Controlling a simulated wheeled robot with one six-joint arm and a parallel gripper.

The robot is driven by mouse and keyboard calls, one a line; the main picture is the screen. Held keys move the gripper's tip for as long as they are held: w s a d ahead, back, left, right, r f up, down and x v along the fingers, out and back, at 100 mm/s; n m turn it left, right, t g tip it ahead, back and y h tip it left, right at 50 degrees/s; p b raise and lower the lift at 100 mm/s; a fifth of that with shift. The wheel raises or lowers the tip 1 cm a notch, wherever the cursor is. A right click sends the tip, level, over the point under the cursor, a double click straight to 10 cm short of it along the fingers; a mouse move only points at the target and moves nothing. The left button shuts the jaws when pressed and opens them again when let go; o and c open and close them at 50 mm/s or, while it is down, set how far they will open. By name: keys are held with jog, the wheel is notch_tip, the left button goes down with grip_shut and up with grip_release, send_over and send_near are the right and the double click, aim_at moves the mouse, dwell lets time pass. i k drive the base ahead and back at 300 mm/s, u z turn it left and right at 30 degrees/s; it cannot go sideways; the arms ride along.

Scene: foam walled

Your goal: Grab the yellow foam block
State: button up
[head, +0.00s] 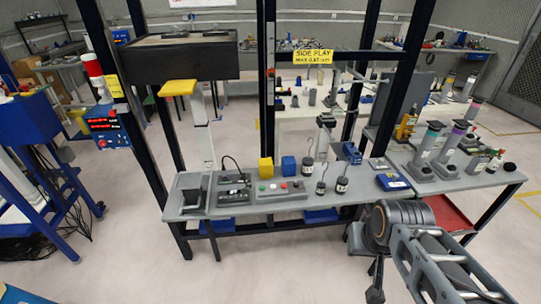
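The yellow foam block (265,167) is a small cube standing upright on the grey workbench (350,199), near its back edge. A blue block (288,166) of similar size stands just to its right, with a narrow gap between them. My arm comes in from the lower right. A dark part at its end, seemingly my gripper (375,285), shows low in front of the bench, mostly hidden behind my arm's joint. It is well away from the yellow block, to the right and nearer. Its fingers are not clear.
A grey button box (281,190) lies in front of the blocks. Dark hooked weights (308,167) stand to the right. A black device (233,192) and dark bin (193,194) stand left. Dark posts rise around the bench. A side table (483,186) holds several cylinders.

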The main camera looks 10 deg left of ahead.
aim_at(265, 165)
jog(key=u, duration=0.3)
jog(key=i, duration=0.9)
jog(key=u, duration=1.4)
jog(key=i, duration=0.65)
jog(key=u, duration=0.55)
